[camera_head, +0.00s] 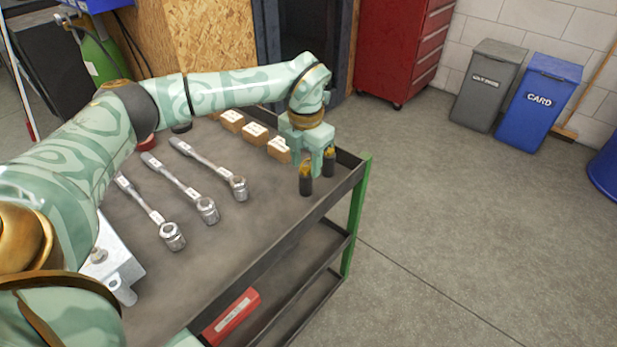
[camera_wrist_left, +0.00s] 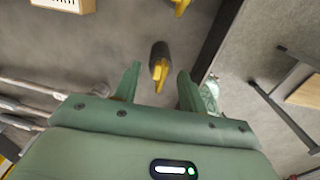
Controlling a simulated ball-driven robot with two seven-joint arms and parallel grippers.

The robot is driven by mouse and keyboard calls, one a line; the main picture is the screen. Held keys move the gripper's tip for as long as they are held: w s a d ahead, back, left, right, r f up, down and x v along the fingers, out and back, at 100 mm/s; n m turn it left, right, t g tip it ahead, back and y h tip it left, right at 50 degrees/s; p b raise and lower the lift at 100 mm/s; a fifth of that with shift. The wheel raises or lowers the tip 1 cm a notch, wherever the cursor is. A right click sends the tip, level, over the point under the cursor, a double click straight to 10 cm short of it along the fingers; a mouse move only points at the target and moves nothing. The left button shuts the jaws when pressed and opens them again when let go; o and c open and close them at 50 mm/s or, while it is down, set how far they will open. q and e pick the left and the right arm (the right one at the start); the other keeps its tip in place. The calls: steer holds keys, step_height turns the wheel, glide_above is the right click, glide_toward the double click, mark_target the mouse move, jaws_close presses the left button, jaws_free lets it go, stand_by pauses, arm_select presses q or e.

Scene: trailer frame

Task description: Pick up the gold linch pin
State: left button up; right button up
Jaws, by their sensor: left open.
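Two short dark upright holders with gold pieces on top stand near the trolley's right edge in the head view. I take the gold piece (camera_wrist_left: 160,69) on one holder (camera_wrist_left: 159,50) as the gold linch pin; in the wrist view it lies between my open left fingers. A second gold piece (camera_wrist_left: 181,5) is cut off by the wrist view's top edge. In the head view the nearer gold piece (camera_head: 305,168) and the farther one (camera_head: 330,153) flank my left gripper (camera_head: 317,168), which points down. I cannot tell whether the fingers touch anything. My right gripper is not in view.
Three metal wrenches (camera_head: 180,187) lie on the dark trolley top (camera_head: 235,235), left of the holders. Three labelled wooden blocks (camera_head: 255,132) stand behind them. A metal bracket (camera_head: 118,275) is at left. A green post (camera_head: 356,220) marks the right corner; the floor beyond is clear.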

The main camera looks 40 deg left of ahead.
arm_select(q)
steer(key=shift+f, duration=0.1)
steer(key=shift+s, duration=0.1)
steer(key=shift+c, duration=0.6)
jaws_close()
